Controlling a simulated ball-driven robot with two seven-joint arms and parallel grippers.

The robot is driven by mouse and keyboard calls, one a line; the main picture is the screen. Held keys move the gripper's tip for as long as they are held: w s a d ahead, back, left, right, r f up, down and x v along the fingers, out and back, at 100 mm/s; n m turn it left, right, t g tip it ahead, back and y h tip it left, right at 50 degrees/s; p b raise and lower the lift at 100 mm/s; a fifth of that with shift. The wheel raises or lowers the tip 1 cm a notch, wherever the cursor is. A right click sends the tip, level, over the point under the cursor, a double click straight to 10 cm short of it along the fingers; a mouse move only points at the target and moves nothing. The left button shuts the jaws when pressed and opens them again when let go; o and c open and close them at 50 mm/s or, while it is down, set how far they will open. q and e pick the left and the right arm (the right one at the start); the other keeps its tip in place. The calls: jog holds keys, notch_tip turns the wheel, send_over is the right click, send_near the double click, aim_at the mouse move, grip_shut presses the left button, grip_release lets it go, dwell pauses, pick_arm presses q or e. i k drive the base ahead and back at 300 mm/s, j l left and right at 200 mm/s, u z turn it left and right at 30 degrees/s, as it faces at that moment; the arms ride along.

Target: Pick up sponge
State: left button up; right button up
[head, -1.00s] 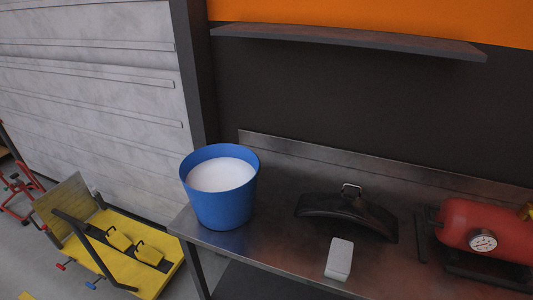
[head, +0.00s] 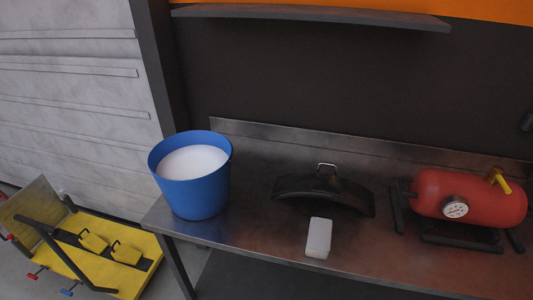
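The sponge (head: 318,238) is a small pale grey-white block. It lies on the metal workbench (head: 255,232) near the front edge, in the lower middle of the head view. It is just in front of a black curved part and to the right of a blue bucket. Nothing covers it. Neither of my grippers shows in the head view.
A blue bucket (head: 194,196) with white contents stands at the bench's left end. A black curved part (head: 325,192) with a metal loop lies behind the sponge. A red tank (head: 470,198) with a gauge stands right. A shelf (head: 310,17) hangs above. A yellow lift (head: 100,255) is at lower left.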

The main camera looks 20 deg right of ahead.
aim_at(319, 238)
jog(key=z, duration=1)
